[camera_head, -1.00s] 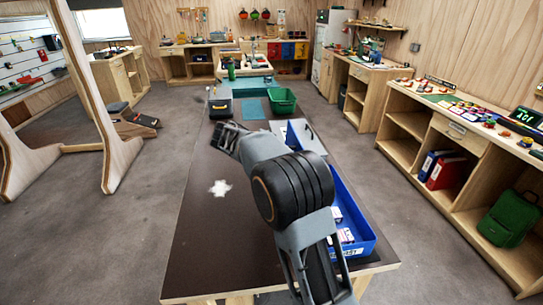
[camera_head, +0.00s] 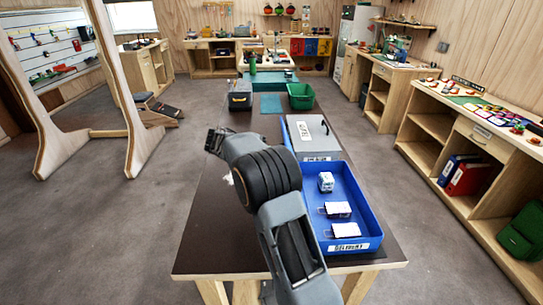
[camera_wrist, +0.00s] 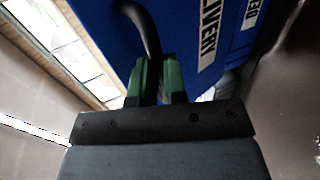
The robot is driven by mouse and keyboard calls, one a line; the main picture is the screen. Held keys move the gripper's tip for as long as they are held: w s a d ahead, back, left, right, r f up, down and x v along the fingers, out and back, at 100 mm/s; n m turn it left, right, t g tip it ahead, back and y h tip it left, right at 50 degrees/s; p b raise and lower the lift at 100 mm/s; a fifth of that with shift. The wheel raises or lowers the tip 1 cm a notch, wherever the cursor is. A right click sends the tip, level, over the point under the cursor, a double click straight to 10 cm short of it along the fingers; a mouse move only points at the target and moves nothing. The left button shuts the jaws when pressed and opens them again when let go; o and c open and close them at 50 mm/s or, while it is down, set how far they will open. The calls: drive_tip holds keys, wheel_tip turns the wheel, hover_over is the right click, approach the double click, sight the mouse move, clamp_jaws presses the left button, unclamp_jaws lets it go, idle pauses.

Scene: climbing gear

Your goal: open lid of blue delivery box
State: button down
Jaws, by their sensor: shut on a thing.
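The blue delivery box (camera_head: 291,137) stands on the dark table behind an open blue tray. A grey panel with a small dark handle and a white label, seemingly its lid (camera_head: 313,132), lies over its top. In the wrist view a blue wall (camera_wrist: 185,30) with white lettering labels fills the upper middle. A dark curved handle (camera_wrist: 148,35) runs down in front of it to my gripper (camera_wrist: 158,82). The green fingers are shut on this handle. In the head view my gripper (camera_head: 214,140) is at the box's left; its fingertips are not clear there.
The open blue tray (camera_head: 371,225) at the near right holds small white packages (camera_head: 336,209). A green crate (camera_head: 300,96) and a dark toolbox (camera_head: 240,96) stand farther back. Wooden shelves line the right; a wooden frame stands left. The floor left of the table (camera_head: 200,292) is clear.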

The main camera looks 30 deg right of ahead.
drive_tip(key=shift+s+f, duration=0.1)
drive_tip(key=shift+f, duration=0.6)
drive_tip(key=c, duration=1.2)
unclamp_jaws()
drive_tip(key=shift+d+r, duration=0.1)
drive_tip(key=shift+d, duration=0.05)
drive_tip(key=shift+o, duration=0.2)
drive_tip(key=shift+r, duration=0.1)
drive_tip(key=p+v, duration=0.8)
drive_tip(key=v, duration=0.6)
